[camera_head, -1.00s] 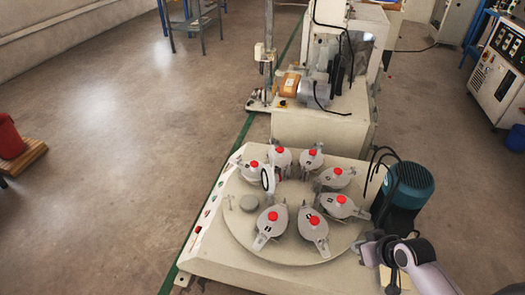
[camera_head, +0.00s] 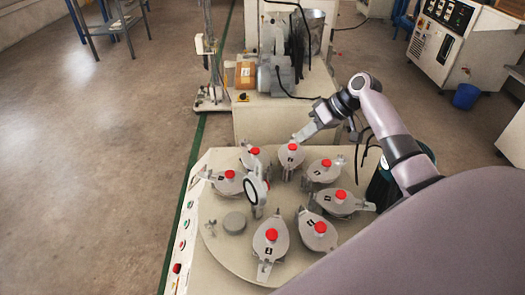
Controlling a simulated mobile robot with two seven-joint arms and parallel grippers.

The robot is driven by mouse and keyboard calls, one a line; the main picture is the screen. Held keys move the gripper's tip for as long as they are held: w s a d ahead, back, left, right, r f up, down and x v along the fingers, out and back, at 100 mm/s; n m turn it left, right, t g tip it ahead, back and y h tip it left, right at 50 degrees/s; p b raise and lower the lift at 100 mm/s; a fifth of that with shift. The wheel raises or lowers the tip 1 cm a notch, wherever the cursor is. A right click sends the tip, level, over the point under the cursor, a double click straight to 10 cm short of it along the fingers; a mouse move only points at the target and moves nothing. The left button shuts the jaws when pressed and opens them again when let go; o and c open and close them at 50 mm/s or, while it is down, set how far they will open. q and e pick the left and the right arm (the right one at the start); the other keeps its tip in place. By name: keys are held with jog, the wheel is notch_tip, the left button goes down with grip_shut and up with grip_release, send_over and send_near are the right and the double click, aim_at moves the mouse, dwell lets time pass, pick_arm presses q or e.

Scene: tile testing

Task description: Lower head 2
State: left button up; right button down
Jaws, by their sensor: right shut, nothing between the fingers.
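Several grey teardrop heads with red caps, such as the front one (camera_head: 271,240), lie lowered around the round turntable (camera_head: 222,255). The numbers on the heads are too small to read surely, so I cannot confirm which is head 2. My right gripper (camera_head: 299,136) is shut and empty, above the back of the turntable near a red-capped head (camera_head: 291,154). It is apart from the raised head. My left gripper is not in view.
The machine base (camera_head: 188,222) has buttons along its left edge. A second machine with a motor (camera_head: 274,76) stands behind it. My right arm hides part of the right side and the dark teal motor.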

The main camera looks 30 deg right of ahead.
pick_arm(q)
jog(key=b, duration=0.1)
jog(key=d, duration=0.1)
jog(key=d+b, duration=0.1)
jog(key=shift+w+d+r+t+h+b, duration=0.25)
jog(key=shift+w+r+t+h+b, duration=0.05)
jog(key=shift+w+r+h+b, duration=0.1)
pick_arm(e)
jog(key=w+a+f, duration=0.3)
jog(key=a+f, duration=0.4)
jog(key=a, duration=0.1)
jog(key=shift+w+a+f, duration=0.2)
jog(key=shift+w+a, duration=0.15)
jog(key=shift+w, duration=0.05)
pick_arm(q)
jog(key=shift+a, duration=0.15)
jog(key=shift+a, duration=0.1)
